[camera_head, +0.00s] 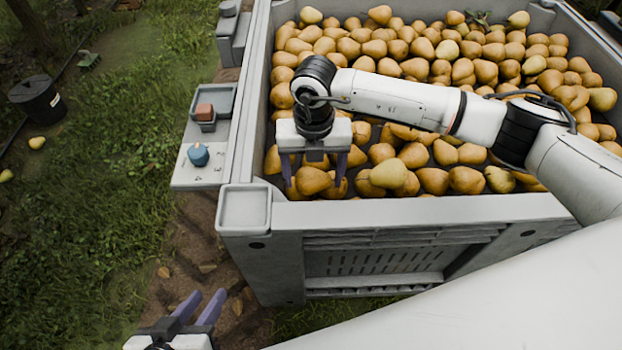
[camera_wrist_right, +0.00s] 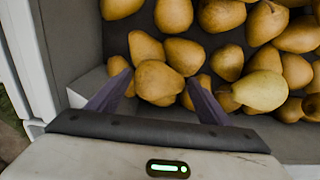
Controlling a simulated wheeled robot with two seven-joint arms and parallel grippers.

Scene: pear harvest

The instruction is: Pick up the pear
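Many yellow-brown pears lie in a large grey bin in the head view. My right gripper (camera_head: 314,182) is in the bin's near left corner, pointing down, with its purple fingers apart. One pear (camera_head: 312,181) shows between and below those fingers. In the right wrist view, the open right gripper (camera_wrist_right: 157,78) has a pear (camera_wrist_right: 157,81) between its fingertips, with other pears touching it. I cannot tell whether a finger touches it. My left gripper (camera_head: 207,292) is low at the bottom left, outside the bin, with its fingers apart and nothing between them.
The grey bin (camera_head: 243,208) has high walls close to my right gripper. A side shelf (camera_head: 203,172) holds a blue item (camera_head: 198,154) and a reddish block (camera_head: 205,112). A dark bucket (camera_head: 38,98) stands on the grass at left. Bare bin floor shows between some pears.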

